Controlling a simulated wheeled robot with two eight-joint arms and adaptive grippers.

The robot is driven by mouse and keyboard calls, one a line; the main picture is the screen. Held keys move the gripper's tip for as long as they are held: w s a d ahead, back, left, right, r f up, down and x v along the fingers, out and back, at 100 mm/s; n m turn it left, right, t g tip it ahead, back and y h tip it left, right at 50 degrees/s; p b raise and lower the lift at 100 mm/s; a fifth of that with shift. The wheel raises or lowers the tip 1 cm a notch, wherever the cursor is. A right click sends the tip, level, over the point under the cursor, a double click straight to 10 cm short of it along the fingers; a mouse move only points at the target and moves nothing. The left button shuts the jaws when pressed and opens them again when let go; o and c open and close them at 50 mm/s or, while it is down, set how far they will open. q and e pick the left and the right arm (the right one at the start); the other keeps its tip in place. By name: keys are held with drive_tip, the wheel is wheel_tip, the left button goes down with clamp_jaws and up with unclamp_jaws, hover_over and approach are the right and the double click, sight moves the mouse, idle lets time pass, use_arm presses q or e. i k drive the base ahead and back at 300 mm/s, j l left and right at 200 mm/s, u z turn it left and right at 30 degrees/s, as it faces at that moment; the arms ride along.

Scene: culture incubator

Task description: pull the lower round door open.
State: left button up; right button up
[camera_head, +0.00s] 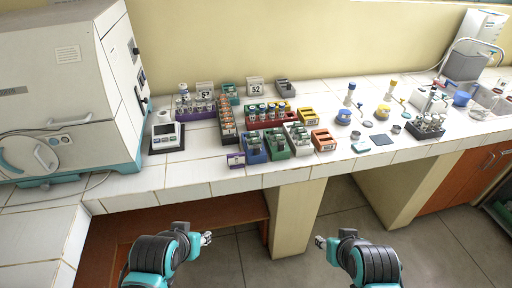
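The incubator (60,95), a large beige-white cabinet with teal trim, stands on the tiled counter at the far left and is cut off by the picture's edge. Low on its face is a pale round part with a handle (45,156), which looks like a round door and appears closed. Beside it at the left edge is a teal curved piece (8,163). My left gripper (207,238) is in front of and below the counter edge, far to the right of the round part. My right gripper (320,242) is farther right. Both look empty; their finger gaps are too small to judge.
A small device with a display (167,136) stands right of the incubator. Racks of tubes and coloured blocks (265,130) fill the middle of the counter. A cable (100,181) lies by the incubator. The counter's front edge (230,185) lies beyond my grippers; open floor is below.

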sight(20, 154)
drive_tip(key=u, duration=1.85)
